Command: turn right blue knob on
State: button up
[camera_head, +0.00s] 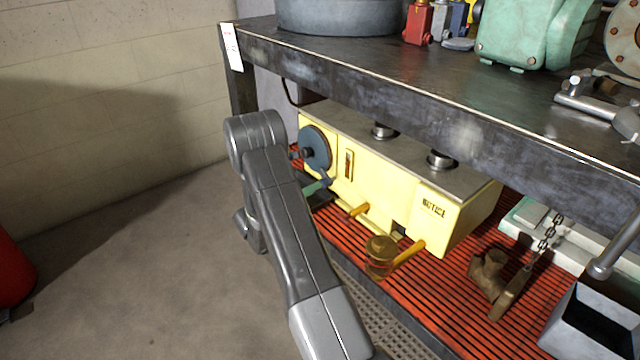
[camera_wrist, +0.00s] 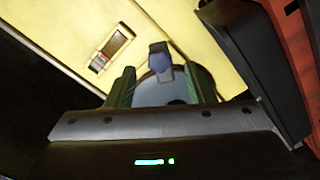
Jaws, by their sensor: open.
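A yellow stove-like unit (camera_head: 385,190) stands on the red slatted shelf, with a round blue-grey disc (camera_head: 317,147) on its front at the left end. In the wrist view a blue knob (camera_wrist: 160,63) with a dark grey surround shows in front of a pale blue disc (camera_wrist: 150,92). My gripper (camera_wrist: 162,72) is open, its green fingers to either side of the disc, with the knob in the gap. I cannot tell if either finger touches. In the head view my gripper (camera_head: 318,187) is small and partly hidden by my arm. I see only one blue knob clearly.
A dark metal table (camera_head: 420,95) overhangs the unit. Yellow handles (camera_head: 408,253) and a brass fitting (camera_head: 381,250) stick out at the front right. A brown pipe piece (camera_head: 489,272) and a chain lie further right. The floor at left is clear; something red stands at its edge.

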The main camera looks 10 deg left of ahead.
aim_at(327, 181)
jog(key=p+v, duration=0.1)
jog(key=v, duration=0.8)
jog(key=shift+p, duration=0.35)
jog(key=shift+d, duration=0.1)
jog(key=b+x, duration=0.3)
jog(key=x, duration=1.1)
jog(key=shift+b, duration=0.3)
